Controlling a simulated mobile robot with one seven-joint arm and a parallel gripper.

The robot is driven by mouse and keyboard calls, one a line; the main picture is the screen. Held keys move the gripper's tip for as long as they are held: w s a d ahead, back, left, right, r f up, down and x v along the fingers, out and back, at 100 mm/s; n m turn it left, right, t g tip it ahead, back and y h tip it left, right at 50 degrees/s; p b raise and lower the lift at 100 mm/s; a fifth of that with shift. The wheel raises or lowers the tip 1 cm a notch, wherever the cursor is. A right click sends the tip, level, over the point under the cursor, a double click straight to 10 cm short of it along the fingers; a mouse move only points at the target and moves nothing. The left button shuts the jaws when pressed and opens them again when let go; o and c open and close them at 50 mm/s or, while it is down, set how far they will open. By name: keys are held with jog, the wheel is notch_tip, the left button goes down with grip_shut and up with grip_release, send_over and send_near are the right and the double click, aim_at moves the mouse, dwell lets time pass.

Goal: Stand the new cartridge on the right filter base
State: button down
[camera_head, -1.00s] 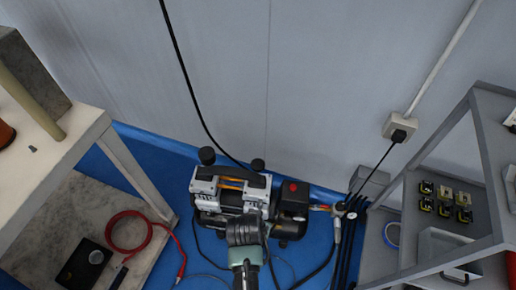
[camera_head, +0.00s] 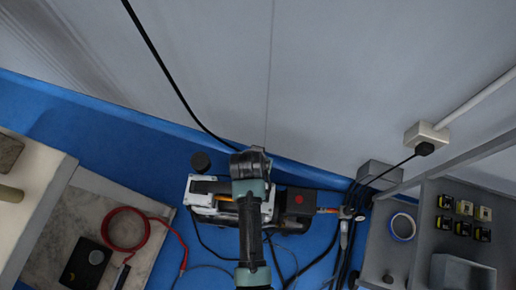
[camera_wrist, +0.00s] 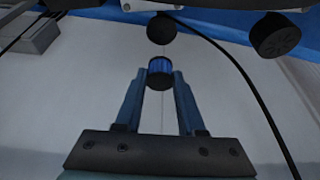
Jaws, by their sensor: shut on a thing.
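In the wrist view my gripper (camera_wrist: 160,80) is shut on the new cartridge (camera_wrist: 160,66), a short cylinder with a blue middle and black ends. Beyond its far end is a round black part (camera_wrist: 161,28) on the compressor, seemingly the right filter base; I cannot tell whether they touch. A ridged black filter (camera_wrist: 275,35) stands on the other side, also visible in the head view (camera_head: 201,162). In the head view my arm covers the middle of the compressor (camera_head: 205,195), the right base and the cartridge.
A black cable (camera_head: 170,75) hangs down the wall close to the compressor. A grey shelf (camera_head: 430,200) with small parts stands at right. A bench (camera_head: 40,185) stands at left, with a red cable (camera_head: 108,225) lower beside it. Blue floor lies around the compressor.

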notch_tip(320, 180, down, 8)
jog(key=b, duration=0.2)
jog(key=shift+s+b, duration=0.1)
jog(key=shift+b, duration=0.2)
jog(key=shift+f, duration=0.15)
jog(key=c, duration=0.5)
grip_release()
